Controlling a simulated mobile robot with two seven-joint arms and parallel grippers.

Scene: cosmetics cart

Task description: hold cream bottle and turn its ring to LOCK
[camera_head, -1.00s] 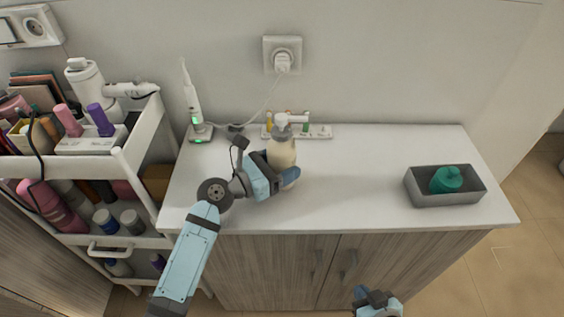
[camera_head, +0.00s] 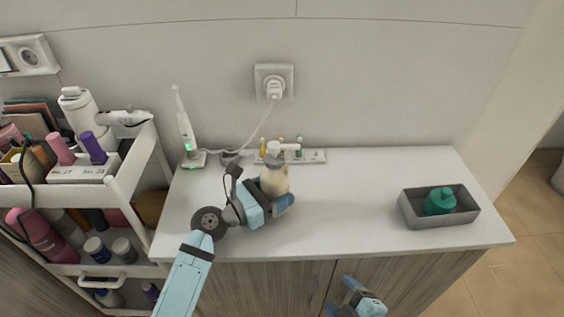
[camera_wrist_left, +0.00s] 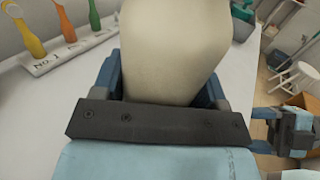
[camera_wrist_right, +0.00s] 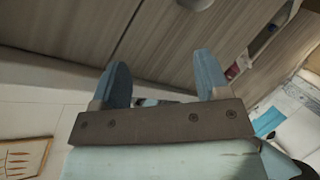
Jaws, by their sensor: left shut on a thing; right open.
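The cream bottle (camera_head: 274,180) stands on the white counter, with a pale cream body, a grey ring (camera_head: 274,160) below the top and a white pump head (camera_head: 274,147). My left gripper (camera_head: 277,203) is shut on the body of the bottle; its blue fingers flank the cream body (camera_wrist_left: 172,50) in the left wrist view. The markings on the ring are too small to read. My right gripper (camera_head: 344,296) is open and empty in front of the counter, below its top. The right wrist view shows its two spread blue fingers (camera_wrist_right: 163,85) with nothing between them.
A grey tray (camera_head: 412,215) with a green bottle (camera_head: 440,201) sits at the counter's right. An electric toothbrush (camera_head: 186,132) stands at the back left. A numbered rack (camera_head: 312,156) is behind the bottle. A loaded white cart (camera_head: 128,180) stands left. The counter's middle right is clear.

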